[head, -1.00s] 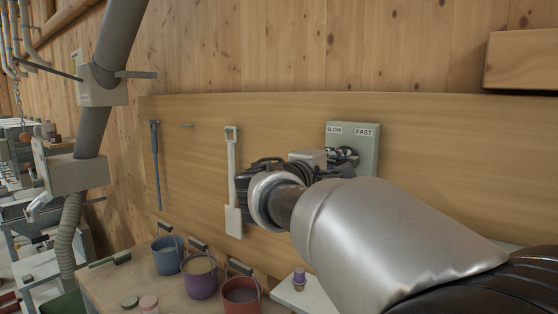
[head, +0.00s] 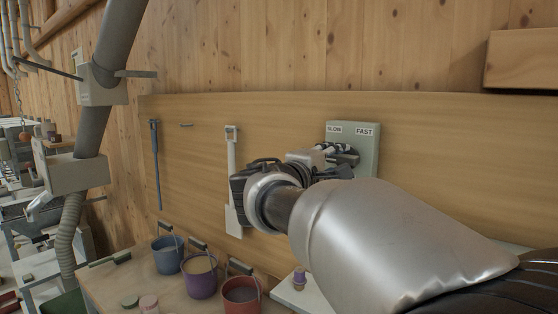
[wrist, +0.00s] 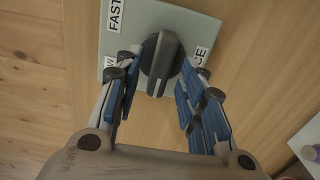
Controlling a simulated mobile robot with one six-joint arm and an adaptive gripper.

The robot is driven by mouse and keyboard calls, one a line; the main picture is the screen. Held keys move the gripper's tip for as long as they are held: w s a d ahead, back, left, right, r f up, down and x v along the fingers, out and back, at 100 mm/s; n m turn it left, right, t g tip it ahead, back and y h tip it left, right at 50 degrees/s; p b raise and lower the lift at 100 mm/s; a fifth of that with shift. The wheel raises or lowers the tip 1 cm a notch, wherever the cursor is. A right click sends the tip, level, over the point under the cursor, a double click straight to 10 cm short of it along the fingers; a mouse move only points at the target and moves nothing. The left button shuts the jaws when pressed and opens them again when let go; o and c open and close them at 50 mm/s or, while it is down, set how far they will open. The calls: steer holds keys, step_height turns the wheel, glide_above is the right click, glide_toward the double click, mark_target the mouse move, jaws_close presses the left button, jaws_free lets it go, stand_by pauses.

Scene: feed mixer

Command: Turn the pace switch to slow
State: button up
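The pace switch is a dark round knob with a raised grip bar (wrist: 161,62) on a pale grey-green panel (head: 368,140). In the head view the panel carries a SLOW label at upper left and a FAST label at upper right; my gripper (head: 338,163) hides the knob there. In the wrist view my gripper (wrist: 158,72) is open, its blue-padded fingers on either side of the knob, with a visible gap at least on the right. The FAST label (wrist: 115,14) shows at upper left; the label below it is partly covered by a finger.
The panel is fixed to a wooden board (head: 205,130). A white shovel (head: 231,180) and a blue-grey tool (head: 156,165) hang to the left. Blue, purple and red buckets (head: 240,296) stand on the bench below. A purple-topped item (head: 299,277) stands on a white surface under my arm.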

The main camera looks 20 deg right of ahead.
steer(key=v, duration=1.1)
steer(key=shift+s, duration=0.1)
steer(key=s+d+f+m+g+y, duration=0.2)
steer(key=s+d+f+g+y, duration=0.1)
steer(key=s+f, duration=0.45)
steer(key=s+d+f+m+g+y, duration=0.1)
steer(key=s+d+f+g+y, duration=0.1)
steer(key=s+f, duration=0.5)
steer(key=s+a+f+m+y, duration=0.2)
steer(key=s+a+f+y, duration=0.2)
steer(key=s+a+f, duration=0.1)
steer(key=s+a+f+m+g+y, duration=0.1)
steer(key=s+a+f+y, duration=0.4)
steer(key=f, duration=0.5)
steer(key=shift+s+a+m, duration=0.4)
steer(key=shift+s+m, duration=0.5)
steer(key=shift+f, duration=0.1)
